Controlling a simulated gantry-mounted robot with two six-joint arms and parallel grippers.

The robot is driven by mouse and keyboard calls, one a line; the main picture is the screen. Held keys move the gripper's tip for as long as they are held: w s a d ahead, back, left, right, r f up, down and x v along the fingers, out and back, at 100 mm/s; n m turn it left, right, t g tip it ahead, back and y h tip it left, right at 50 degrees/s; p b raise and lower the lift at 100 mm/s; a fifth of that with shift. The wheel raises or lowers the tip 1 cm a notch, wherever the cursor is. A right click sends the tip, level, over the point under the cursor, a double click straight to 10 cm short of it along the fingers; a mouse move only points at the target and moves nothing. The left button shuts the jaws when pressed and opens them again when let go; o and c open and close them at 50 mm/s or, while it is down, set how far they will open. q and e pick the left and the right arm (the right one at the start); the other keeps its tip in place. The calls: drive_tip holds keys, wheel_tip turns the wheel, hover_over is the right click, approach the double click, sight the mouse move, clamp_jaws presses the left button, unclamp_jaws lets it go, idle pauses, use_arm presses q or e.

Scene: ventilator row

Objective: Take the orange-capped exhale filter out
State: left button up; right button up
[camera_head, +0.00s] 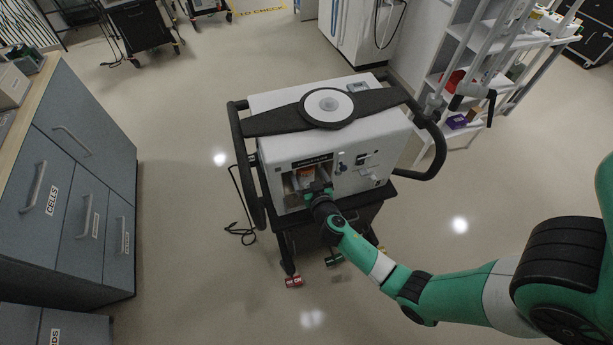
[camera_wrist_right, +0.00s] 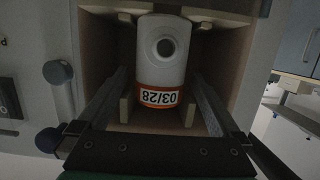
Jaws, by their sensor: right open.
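The exhale filter (camera_wrist_right: 162,62) is a white canister with an orange band and a label reading 03/28, shown upside down. It sits inside an open square bay (camera_wrist_right: 231,70) in the front of the ventilator. Its orange part (camera_head: 306,173) also shows in the head view. My right gripper (camera_wrist_right: 160,88) is open at the bay mouth. One finger is on each side of the filter, with visible gaps. In the head view the gripper (camera_head: 316,190) partly covers the bay. My left gripper is not in view.
The white ventilator (camera_head: 275,100) stands on a dark wheeled cart with black side handles (camera_head: 437,150). Knobs (camera_wrist_right: 57,72) protrude beside the bay. Grey drawers (camera_head: 75,190) stand at left and a white shelf (camera_head: 455,60) at upper right. A cable (camera_head: 242,233) lies on the floor left of the cart.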

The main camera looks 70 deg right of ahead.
drive_tip(key=shift+x, duration=0.75)
drive_tip(key=shift+b, duration=0.45)
drive_tip(key=c, duration=1.3)
drive_tip(key=shift+r+p, duration=0.35)
drive_tip(key=shift+r, duration=0.25)
drive_tip(key=shift+a+r, duration=0.1)
